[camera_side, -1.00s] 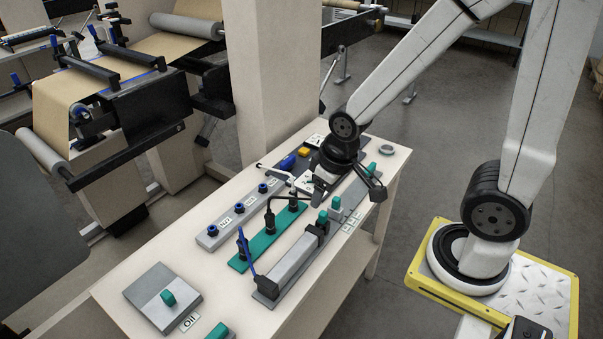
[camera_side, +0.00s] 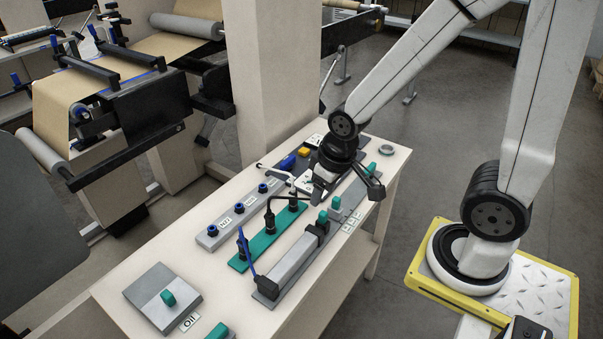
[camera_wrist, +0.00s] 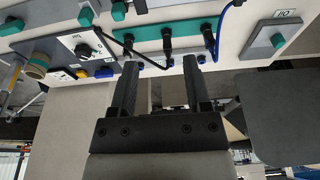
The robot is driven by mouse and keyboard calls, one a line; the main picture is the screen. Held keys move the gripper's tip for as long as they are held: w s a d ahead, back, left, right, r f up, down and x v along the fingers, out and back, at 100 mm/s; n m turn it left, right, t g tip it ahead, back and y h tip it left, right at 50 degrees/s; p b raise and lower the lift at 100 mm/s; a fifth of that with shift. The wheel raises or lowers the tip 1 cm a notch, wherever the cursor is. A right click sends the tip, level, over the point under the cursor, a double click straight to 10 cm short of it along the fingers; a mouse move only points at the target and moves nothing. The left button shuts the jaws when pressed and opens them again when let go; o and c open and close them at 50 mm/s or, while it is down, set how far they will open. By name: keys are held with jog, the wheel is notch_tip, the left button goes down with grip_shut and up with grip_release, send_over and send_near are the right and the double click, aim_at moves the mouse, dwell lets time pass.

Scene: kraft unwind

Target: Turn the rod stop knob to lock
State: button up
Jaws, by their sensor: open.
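Several teal knobs are on the bench, and I cannot tell for certain which one is the rod stop knob. Two stand at the far end of the long grey cylinder (camera_side: 288,264), a nearer teal knob (camera_side: 322,216) and a farther teal knob (camera_side: 336,201). In the wrist view, a teal knob (camera_wrist: 118,11) and another teal knob (camera_wrist: 86,16) show at the top left, beyond my fingers. My gripper (camera_wrist: 160,64) is open and empty, pointing toward the bench. In the side view my gripper (camera_side: 320,192) is above the bench's far half, its fingers partly hidden.
A teal strip (camera_side: 240,264) with black fittings and a hose lies beside the cylinder. A grey strip (camera_side: 212,241) carries blue knobs. A grey plate (camera_side: 150,283) with a teal knob (camera_side: 168,297) is at the near end. A beige pillar (camera_side: 258,80) stands behind the bench.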

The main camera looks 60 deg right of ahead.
jog(key=w+d+f+m, duration=0.1)
jog(key=w+d+m, duration=0.4)
jog(key=d, duration=0.3)
jog(key=m+g, duration=0.3)
jog(key=m, duration=1)
send_over(370, 167)
notch_tip(370, 167, down, 10)
jog(key=shift+f, duration=0.15)
jog(key=shift+f, duration=3.75)
grip_shut()
